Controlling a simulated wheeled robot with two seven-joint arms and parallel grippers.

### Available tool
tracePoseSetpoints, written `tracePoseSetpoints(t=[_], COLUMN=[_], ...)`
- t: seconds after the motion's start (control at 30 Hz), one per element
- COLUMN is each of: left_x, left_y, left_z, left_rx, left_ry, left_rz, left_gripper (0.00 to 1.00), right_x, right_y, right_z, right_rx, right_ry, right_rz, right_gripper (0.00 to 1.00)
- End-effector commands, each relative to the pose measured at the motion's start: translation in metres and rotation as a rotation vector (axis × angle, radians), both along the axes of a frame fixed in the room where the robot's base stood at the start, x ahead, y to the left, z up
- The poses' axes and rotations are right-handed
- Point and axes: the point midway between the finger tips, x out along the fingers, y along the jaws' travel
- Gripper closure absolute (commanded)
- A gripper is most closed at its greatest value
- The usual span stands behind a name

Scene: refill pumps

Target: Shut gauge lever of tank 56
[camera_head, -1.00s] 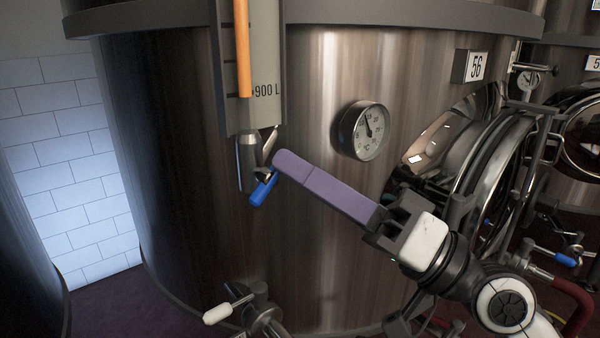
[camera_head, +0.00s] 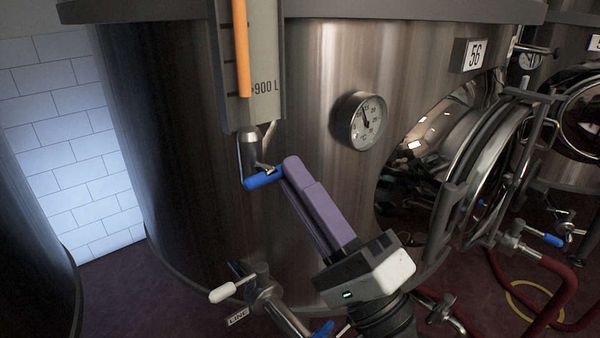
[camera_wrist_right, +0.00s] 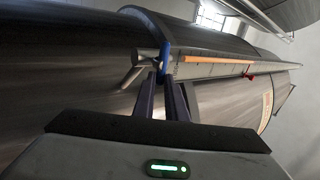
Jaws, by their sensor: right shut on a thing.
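Tank 56 (camera_head: 310,120) is a brushed steel tank with a number plate reading 56 (camera_head: 474,56). Its level gauge (camera_head: 262,55) hangs on the front, with an orange column and a 900 L mark. Below the gauge is a small steel valve (camera_head: 251,148) with a blue gauge lever (camera_head: 261,181), lying nearly level and rising slightly to the right. My right gripper (camera_head: 287,168), with purple fingers, is shut on the lever's right end. In the right wrist view, the blue lever (camera_wrist_right: 165,53) shows at the fingertips (camera_wrist_right: 160,76). My left gripper is not in view.
A round dial thermometer (camera_head: 358,121) sits right of the gauge. The open round hatch door (camera_head: 490,165) stands further right. Below is a valve with a white handle (camera_head: 222,293). Red hoses (camera_head: 540,290) lie on the floor at the right.

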Motion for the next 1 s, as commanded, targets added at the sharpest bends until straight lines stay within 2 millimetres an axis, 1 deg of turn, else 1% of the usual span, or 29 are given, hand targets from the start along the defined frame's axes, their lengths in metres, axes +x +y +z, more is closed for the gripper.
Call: tracePoseSetpoints(t=[0.23, 0.6, 0.63, 0.73, 1.0], left_x=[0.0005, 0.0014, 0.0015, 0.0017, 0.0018], left_y=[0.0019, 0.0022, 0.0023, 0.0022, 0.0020], left_z=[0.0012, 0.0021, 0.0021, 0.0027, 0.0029], left_rx=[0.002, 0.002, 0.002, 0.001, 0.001], left_ry=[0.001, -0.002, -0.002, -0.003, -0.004], left_rz=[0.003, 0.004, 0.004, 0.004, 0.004], left_gripper=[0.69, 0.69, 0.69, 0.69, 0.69], right_x=[-0.0004, -0.0004, -0.0004, -0.0004, -0.0005], right_y=[0.0006, 0.0007, 0.0007, 0.0007, 0.0006], right_z=[-0.0010, -0.0016, -0.0016, -0.0016, -0.0015], right_rx=[0.035, 0.037, 0.036, 0.036, 0.035], right_ry=[0.025, 0.028, 0.028, 0.027, 0.025], right_rz=[0.000, 0.001, 0.002, 0.001, 0.000], right_gripper=[1.00, 1.00, 0.87, 0.70, 0.70])
